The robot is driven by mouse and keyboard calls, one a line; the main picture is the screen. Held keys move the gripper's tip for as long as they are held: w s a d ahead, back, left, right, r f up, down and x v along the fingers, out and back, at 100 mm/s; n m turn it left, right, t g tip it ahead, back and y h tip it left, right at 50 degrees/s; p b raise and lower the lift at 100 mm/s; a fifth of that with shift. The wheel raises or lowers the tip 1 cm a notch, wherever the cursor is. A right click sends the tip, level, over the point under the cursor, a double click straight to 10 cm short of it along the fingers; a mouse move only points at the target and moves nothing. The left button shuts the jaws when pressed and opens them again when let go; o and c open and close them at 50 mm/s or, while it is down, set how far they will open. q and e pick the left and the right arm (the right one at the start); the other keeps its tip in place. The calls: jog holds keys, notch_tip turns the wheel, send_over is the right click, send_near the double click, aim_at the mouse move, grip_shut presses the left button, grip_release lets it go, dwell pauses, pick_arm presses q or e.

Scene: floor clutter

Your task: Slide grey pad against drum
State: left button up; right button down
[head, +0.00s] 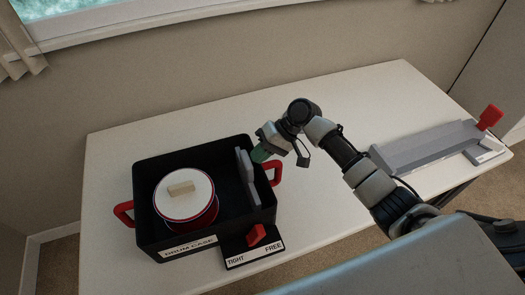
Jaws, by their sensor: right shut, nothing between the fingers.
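The drum (184,198), red-sided with a pale top and a wooden block on it, sits in the left part of the black drum case (143,222). The grey pad (246,178) stands upright in the case near its right wall. A dark gap separates the pad from the drum. My right gripper (258,156) is shut and empty at the pad's upper right side, by the case's right wall; whether it touches the pad I cannot tell. My left gripper is out of view.
A red lever (257,234) on a plate marked TIGHT and FREE sits at the case's front right, pointing toward FREE. Red handles (124,213) flank the case. A grey channel (428,146) with a red-tabbed part lies at the table's right. The table's back middle is clear.

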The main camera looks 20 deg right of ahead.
jog(key=a+p, duration=0.2)
jog(key=a, duration=1.1)
jog(key=shift+s+a+p, duration=0.15)
jog(key=shift+a+p, duration=0.1)
jog(key=shift+p, duration=0.15)
